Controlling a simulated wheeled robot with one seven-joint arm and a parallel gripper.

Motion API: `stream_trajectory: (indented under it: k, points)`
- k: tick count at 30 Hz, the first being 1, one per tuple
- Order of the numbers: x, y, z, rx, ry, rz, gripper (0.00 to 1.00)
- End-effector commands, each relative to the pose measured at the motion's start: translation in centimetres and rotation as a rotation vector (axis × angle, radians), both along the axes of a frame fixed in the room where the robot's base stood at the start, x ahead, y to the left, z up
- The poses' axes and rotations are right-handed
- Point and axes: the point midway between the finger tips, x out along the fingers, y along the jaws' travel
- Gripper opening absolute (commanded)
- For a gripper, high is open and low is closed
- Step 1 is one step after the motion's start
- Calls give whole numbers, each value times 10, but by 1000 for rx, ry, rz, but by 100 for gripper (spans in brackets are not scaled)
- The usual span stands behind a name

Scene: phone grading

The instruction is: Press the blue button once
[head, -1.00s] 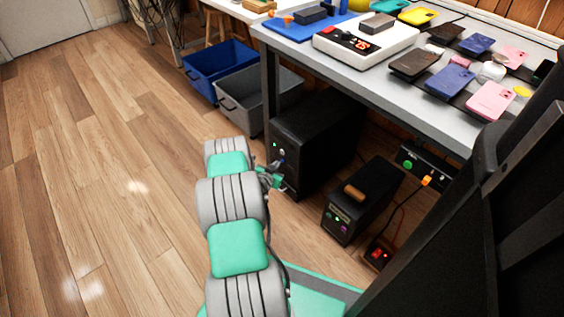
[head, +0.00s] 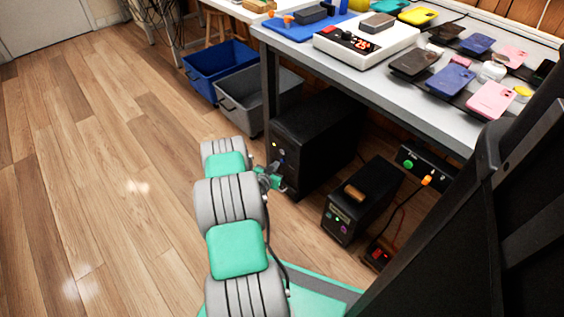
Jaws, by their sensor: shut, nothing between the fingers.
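A large black computer tower (head: 315,135) stands on the floor under the workbench, its front facing my arm. Small lit spots (head: 276,145) show on its upper front. My gripper (head: 277,181) is close in front of the lower part of that face, small and partly hidden by my wrist. Its fingers are shut and appear empty. I cannot tell whether they touch the tower.
A smaller black unit (head: 362,200) with green and purple lights stands to the right. A red-lit power switch (head: 379,256) lies near it. Blue (head: 215,75) and grey (head: 250,95) bins stand behind. The workbench (head: 440,125) overhangs the tower. The left floor is open.

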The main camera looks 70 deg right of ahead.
Motion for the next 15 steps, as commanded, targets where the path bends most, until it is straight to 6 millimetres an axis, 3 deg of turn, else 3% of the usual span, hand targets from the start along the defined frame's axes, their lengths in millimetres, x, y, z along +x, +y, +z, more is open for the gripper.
stream_trajectory:
  k: [15]
  points:
    - [7, 13, -1, 2, 2, 4, 0]
